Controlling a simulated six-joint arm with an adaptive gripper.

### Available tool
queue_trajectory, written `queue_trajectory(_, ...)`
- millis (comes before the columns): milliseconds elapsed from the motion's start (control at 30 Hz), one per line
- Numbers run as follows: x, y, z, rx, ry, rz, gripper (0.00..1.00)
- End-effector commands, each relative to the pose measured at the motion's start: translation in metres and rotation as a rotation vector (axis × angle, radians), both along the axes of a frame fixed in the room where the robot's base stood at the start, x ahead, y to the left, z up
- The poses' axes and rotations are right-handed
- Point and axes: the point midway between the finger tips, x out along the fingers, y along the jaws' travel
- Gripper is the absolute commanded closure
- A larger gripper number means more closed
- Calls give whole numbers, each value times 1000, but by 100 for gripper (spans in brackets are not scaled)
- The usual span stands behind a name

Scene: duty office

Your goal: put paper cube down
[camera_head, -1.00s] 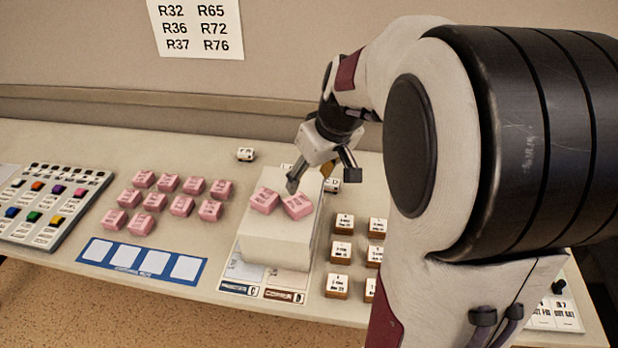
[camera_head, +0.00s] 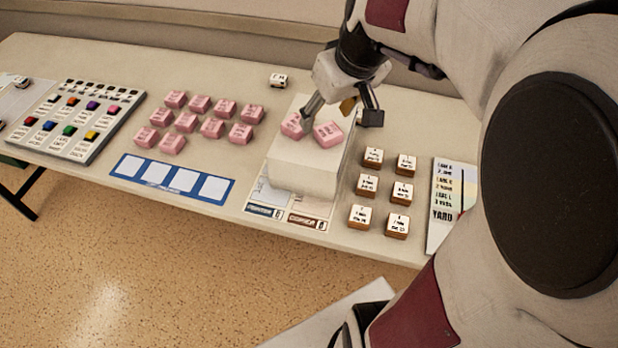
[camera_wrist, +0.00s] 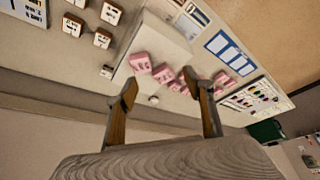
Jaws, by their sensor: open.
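A large white block (camera_head: 305,172) stands on the desk, and it shows in the wrist view (camera_wrist: 160,40). Two pink lettered cubes (camera_head: 328,134) lie on its top; one shows in the wrist view (camera_wrist: 140,63). I cannot tell which of these is the paper cube. My gripper (camera_head: 342,112) is open and empty over the far part of the white block. Its left finger is in front of part of the left pink cube; I cannot tell whether it touches. In the wrist view the fingers (camera_wrist: 159,82) are spread with nothing held between them.
Several pink cubes (camera_head: 212,128) stand left of the white block, behind a blue card (camera_head: 172,180) with white squares. Several wooden-based white cubes (camera_head: 366,186) stand to its right. A button panel (camera_head: 80,120) is far left. A small white item (camera_head: 278,80) stands behind.

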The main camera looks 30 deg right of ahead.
Motion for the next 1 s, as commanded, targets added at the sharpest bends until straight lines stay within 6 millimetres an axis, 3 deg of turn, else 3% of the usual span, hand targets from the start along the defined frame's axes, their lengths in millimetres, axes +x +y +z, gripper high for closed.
queue_trajectory(200,-31,43,15,-5,-16,10,48)
queue_trajectory(500,-79,86,24,-5,-41,9,48)
queue_trajectory(800,-127,113,23,-1,-72,2,48)
queue_trajectory(1000,-147,120,19,4,-86,-6,48)
